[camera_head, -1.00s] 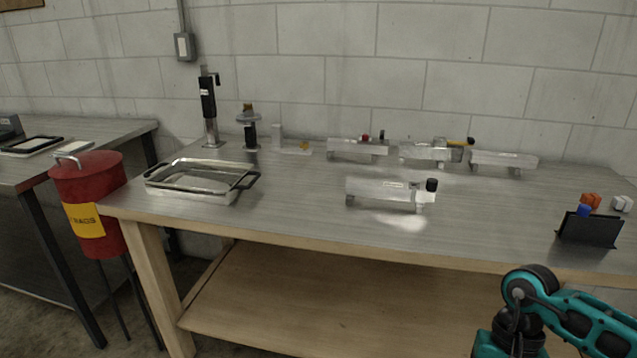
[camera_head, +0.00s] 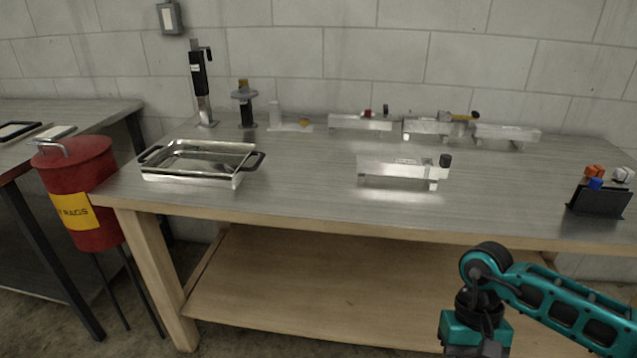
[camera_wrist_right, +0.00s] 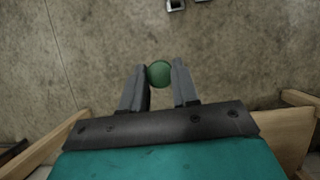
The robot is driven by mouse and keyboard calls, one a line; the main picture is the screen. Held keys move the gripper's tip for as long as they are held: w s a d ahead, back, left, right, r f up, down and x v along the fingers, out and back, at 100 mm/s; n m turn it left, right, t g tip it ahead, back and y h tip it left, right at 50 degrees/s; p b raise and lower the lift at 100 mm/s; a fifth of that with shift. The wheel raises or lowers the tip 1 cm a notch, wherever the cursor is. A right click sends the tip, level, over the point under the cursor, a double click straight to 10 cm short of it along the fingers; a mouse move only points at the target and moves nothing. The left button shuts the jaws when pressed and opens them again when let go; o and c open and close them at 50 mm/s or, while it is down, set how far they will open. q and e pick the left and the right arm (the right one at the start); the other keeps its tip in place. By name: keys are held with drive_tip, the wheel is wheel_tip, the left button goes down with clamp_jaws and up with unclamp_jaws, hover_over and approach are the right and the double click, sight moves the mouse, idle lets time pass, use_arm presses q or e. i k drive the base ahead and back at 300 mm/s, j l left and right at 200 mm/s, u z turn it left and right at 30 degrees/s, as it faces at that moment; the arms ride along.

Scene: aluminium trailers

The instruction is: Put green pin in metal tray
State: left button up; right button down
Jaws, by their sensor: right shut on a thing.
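The green pin (camera_wrist_right: 159,74) shows in the right wrist view as a round green end between the two fingers. My right gripper (camera_wrist_right: 160,82) is shut on it, above the concrete floor. In the head view my teal right arm comes in at the lower right, in front of the table; its fingers and the pin are out of that picture. The metal tray (camera_head: 149,173), shiny with black handles, sits at the left end of the table and looks empty. My left gripper is not in view.
On the wooden-legged table (camera_head: 300,195) stand several aluminium trailers, one in front (camera_head: 398,170) and others along the back. A black holder (camera_head: 598,202) with coloured pieces is at right. A red rag bin (camera_head: 78,178) stands left of the table.

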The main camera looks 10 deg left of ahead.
sight(190, 162)
drive_tip(key=i+j, duration=0.1)
drive_tip(key=j, duration=0.3)
drive_tip(key=j+u, duration=0.1)
drive_tip(key=j, duration=0.3)
drive_tip(key=i+j+u, duration=0.1)
drive_tip(key=j, duration=0.25)
drive_tip(key=i+j, duration=0.15)
drive_tip(key=j, duration=0.25)
drive_tip(key=i+j+u, duration=0.1)
drive_tip(key=j, duration=0.25)
drive_tip(key=i+j, duration=0.15)
drive_tip(key=j, duration=0.25)
drive_tip(key=u, duration=0.05)
